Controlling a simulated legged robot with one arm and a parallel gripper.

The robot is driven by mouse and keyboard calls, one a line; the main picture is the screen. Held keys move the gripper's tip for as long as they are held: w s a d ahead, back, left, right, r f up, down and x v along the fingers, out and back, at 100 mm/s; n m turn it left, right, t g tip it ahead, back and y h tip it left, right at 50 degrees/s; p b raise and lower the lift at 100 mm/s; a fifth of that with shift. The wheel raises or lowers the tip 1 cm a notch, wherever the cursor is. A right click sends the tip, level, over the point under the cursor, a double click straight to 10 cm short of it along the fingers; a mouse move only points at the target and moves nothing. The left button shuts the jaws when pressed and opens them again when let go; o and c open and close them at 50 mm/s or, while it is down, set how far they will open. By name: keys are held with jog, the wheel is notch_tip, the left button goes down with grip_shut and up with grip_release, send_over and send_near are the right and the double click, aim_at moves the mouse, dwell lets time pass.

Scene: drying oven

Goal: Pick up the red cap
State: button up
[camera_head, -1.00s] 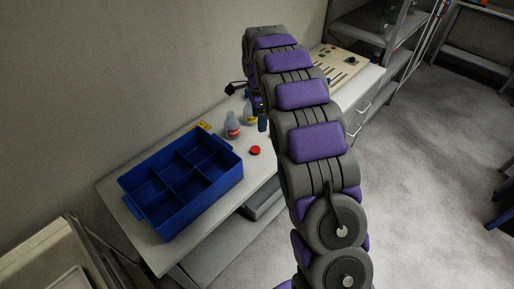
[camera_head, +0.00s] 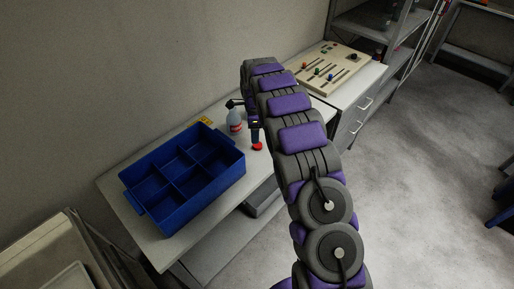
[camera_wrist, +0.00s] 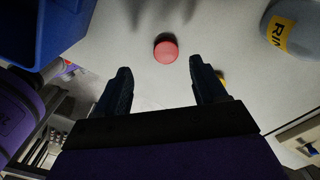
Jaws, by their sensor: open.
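The red cap (camera_head: 257,146) lies on the white table to the right of the blue divided bin. In the wrist view the red cap (camera_wrist: 166,52) lies flat on the table, beyond my fingertips and roughly centred between them. My gripper (camera_wrist: 158,75) is open and empty, its two dark fingers apart, and the cap is not between them. In the head view my gripper (camera_head: 255,133) is small and partly hidden by my arm, close above the cap.
The blue divided bin (camera_head: 150,207) stands left of the cap on the table. In the wrist view a bottle with a yellow label (camera_wrist: 291,28) stands at the upper right. A control panel (camera_head: 328,70) lies further right.

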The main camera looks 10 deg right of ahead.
aim_at(258, 146)
notch_tip(258, 146, down, 3)
jog(key=shift+a+r, duration=0.1)
jog(key=shift+r, duration=0.1)
jog(key=shift+w+d+f+b, duration=0.1)
jog(key=shift+d+f+b, duration=0.2)
jog(key=shift+f+b, duration=0.1)
jog(key=f, duration=0.1)
jog(key=f+b, duration=0.1)
jog(key=f, duration=0.2)
jog(key=shift+w+d+f, duration=0.15)
jog(key=shift+w+f, duration=0.1)
jog(key=shift+r, duration=0.1)
jog(key=c, duration=1.1)
